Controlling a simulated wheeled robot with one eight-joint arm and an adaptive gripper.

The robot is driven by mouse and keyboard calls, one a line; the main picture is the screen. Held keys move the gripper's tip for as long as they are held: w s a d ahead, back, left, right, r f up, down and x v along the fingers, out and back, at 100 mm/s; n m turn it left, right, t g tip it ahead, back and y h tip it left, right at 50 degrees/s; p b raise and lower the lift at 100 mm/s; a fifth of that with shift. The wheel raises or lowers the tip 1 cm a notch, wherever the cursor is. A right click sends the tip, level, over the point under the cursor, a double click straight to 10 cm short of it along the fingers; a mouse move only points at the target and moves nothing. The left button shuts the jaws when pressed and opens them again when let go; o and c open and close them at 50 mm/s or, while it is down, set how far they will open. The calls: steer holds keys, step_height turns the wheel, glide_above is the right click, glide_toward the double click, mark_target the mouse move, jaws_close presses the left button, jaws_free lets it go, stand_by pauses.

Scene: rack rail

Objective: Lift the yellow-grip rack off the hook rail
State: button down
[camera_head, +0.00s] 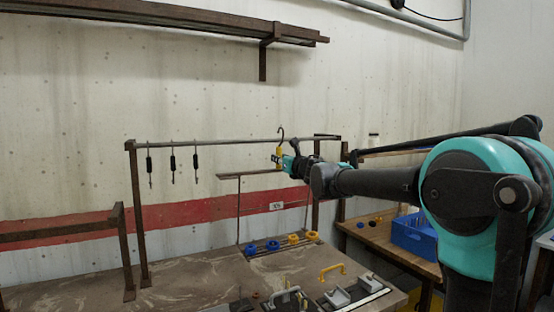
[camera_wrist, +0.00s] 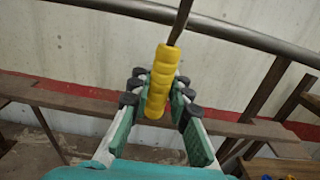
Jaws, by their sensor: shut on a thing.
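The yellow grip (camera_head: 278,151) is on a dark rod, with a curved hook (camera_head: 281,131) at its top. In the head view, the hook's curve shows above the line of the hook rail (camera_head: 225,142), near its right end. I cannot tell whether it touches the rail. My gripper (camera_head: 284,161) is shut on the yellow grip. In the wrist view, the yellow grip (camera_wrist: 160,82) stands slightly tilted between my gripper's fingers (camera_wrist: 156,98). Its rod crosses in front of the rail (camera_wrist: 230,35) and leaves the picture at the top. The rod's lower end is hidden.
Several black-grip hooks (camera_head: 172,162) hang on the rail's left part. A brown bar (camera_head: 240,175) lies below and behind my gripper. Blue and yellow rings (camera_head: 272,245), a yellow handle (camera_head: 332,271) and grey parts sit on the bench below. A blue crate (camera_head: 413,237) stands right.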

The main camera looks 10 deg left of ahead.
steer(key=v, duration=0.7)
steer(key=shift+r, duration=0.2)
stand_by(0.4)
